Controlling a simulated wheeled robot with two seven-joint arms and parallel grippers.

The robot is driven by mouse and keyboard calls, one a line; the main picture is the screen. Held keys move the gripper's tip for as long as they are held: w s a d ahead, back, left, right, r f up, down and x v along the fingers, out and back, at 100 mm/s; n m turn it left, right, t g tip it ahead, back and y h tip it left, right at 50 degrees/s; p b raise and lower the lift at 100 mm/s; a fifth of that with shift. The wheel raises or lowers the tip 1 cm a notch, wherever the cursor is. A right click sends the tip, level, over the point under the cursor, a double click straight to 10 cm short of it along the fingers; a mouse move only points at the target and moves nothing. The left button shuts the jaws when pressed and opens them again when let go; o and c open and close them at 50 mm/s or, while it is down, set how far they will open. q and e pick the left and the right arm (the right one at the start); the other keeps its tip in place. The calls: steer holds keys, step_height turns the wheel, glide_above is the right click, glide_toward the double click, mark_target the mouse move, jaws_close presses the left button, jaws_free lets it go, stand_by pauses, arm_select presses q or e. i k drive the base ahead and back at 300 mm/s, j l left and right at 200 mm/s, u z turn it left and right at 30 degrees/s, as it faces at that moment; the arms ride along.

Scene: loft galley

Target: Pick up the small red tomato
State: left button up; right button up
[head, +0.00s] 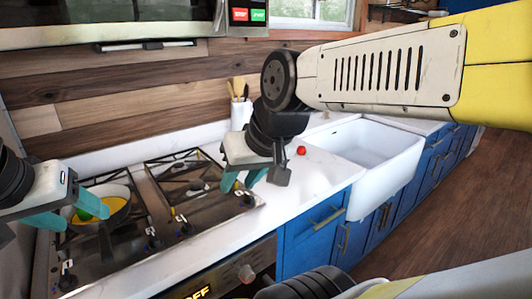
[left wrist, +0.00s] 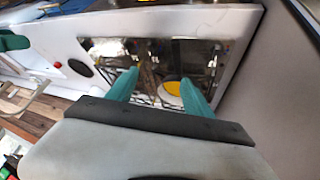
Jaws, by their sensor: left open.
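The small red tomato (head: 301,150) lies on the white counter in the head view, between the stove and the sink. A small red spot that looks like it shows at the left of the left wrist view (left wrist: 57,65). My right gripper (head: 242,184) hangs to the left of the tomato, apart from it; its teal fingers look spread and empty. My left gripper (head: 66,212) is at the far left of the head view, over the stove near the pan, open. Its two fingers also show in the left wrist view (left wrist: 158,80), with nothing held between them.
A pan (head: 117,193) with yellow and green contents sits on the gas stove (head: 165,224). A crock of wooden utensils (head: 240,110) stands at the back. A white sink (head: 372,142) lies right of the tomato. Counter around the tomato is clear.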

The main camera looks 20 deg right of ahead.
mark_target(301, 151)
steer(key=k+l, duration=0.1)
steer(key=l, duration=0.35)
steer(key=k+l+u, duration=0.1)
steer(key=l, duration=0.35)
steer(key=k+l, duration=0.1)
steer(key=l, duration=0.35)
steer(key=k+l+u, duration=0.1)
steer(key=l, duration=0.3)
steer(key=i+l, duration=0.15)
steer(key=l, duration=0.15)
steer(key=i+l+u, duration=0.1)
steer(key=l, duration=0.25)
steer(key=i+l+u, duration=0.1)
steer(key=i+l, duration=0.45)
steer(key=i+u, duration=0.05)
steer(key=i, duration=0.05)
